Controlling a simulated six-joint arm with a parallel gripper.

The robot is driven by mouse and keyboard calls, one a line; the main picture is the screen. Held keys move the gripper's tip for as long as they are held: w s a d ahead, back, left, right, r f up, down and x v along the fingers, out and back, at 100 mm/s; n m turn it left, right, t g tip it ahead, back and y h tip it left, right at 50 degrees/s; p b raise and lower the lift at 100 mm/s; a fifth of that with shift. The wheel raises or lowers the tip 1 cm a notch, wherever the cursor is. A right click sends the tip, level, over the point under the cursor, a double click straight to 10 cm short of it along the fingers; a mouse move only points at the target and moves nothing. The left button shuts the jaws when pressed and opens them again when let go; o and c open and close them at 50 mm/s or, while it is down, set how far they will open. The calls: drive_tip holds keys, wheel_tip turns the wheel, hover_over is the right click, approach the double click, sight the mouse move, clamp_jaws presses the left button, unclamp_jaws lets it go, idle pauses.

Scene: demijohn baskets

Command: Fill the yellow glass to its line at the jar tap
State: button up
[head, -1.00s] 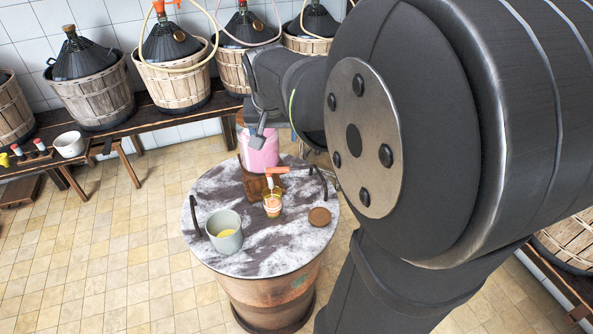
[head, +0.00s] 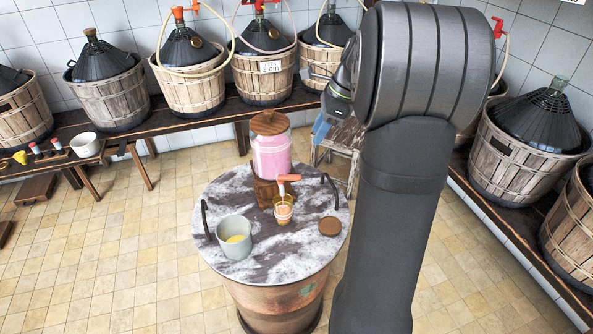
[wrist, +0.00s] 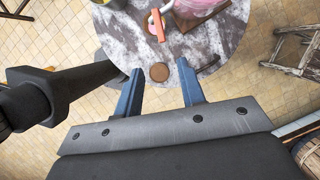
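The glass jar (head: 271,157) of pink liquid stands on a wooden block on the round marbled table. Its tap has an orange-red handle (head: 289,178), lying sideways; the handle also shows in the wrist view (wrist: 157,26). The yellow glass (head: 283,213) stands under the tap with pinkish content in its lower part. Its line and exact level are too small to tell. My gripper (wrist: 160,68) is open and empty, its blue fingers apart, with the tabletop beyond them. In the head view it is right of the jar, partly hidden by my arm.
A grey pot (head: 234,250) with yellow content stands at the table's left. A brown round lid (head: 329,226) lies at the right. Dark curved handles rise at both table sides. A wooden stool (head: 343,140) stands behind. Basketed demijohns (head: 264,78) line the wall benches.

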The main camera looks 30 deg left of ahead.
sight(294, 175)
drive_tip(key=x, duration=1.5)
drive_tip(key=shift+a+f, duration=0.1)
drive_tip(key=shift+f, duration=0.1)
clamp_jaws()
